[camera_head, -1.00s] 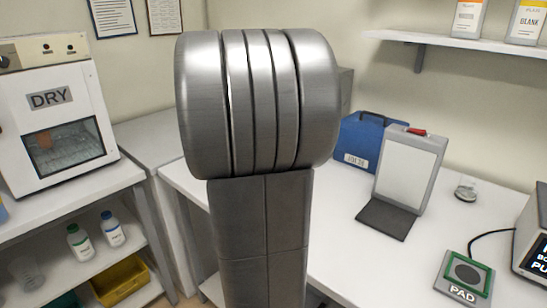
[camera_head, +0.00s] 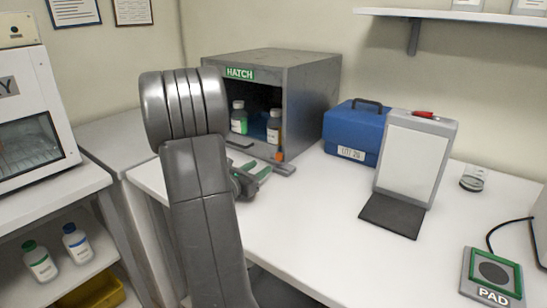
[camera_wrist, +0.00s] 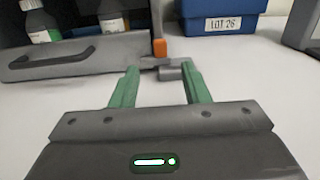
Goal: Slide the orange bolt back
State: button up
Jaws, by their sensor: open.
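The grey hatch box (camera_head: 310,100) stands on the bench with its front open and a green HATCH label. The orange part lies beyond the fingertips. In the head view my gripper (camera_head: 255,174) is partly hidden by my arm.
Bottles (camera_head: 239,117) stand inside the box. A blue case (camera_head: 350,130) is right of it, then a grey stand with a white panel (camera_head: 409,160). A PAD device (camera_head: 492,275) is at the right. The bench front is clear.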

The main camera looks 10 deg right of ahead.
aim_at(277, 156)
jog(key=p+x, duration=0.1)
jog(key=x, duration=0.8)
jog(key=shift+f, duration=0.1)
grip_shut()
